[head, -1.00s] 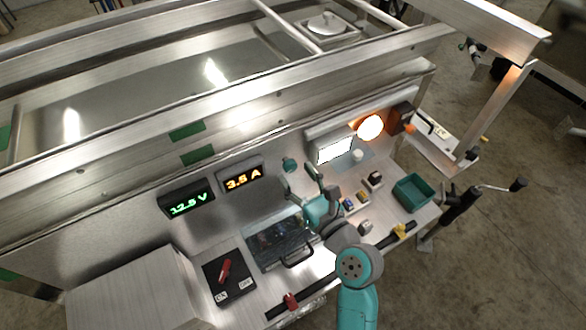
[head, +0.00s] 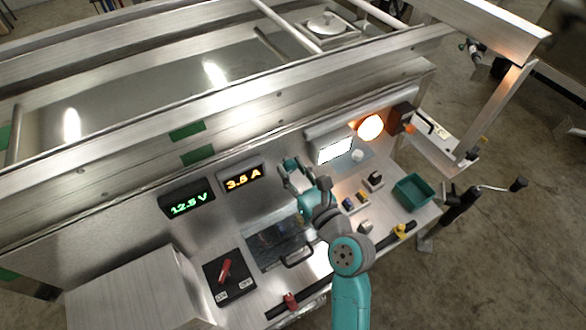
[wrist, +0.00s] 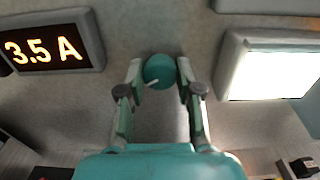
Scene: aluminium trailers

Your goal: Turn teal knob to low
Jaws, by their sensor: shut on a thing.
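The teal knob (wrist: 159,71) is a round knob on the upright metal panel, with a pale pointer line aimed to the lower left in the wrist view. In the head view the teal knob (head: 290,164) shows at the fingertips, right of the amber 3.5 A display. My gripper (wrist: 159,75) is shut on the knob, with one finger on its left side and one on its right. The gripper also shows in the head view (head: 291,170). No low or high marking is readable around the knob.
The amber display (head: 242,178) and green 12.5 V display (head: 187,203) are left of the knob. A lit white screen (head: 334,151) and a glowing lamp (head: 370,127) are to the right. Below are a clear-lidded box (head: 275,243), a red-handled switch (head: 225,268) and a teal bin (head: 412,192).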

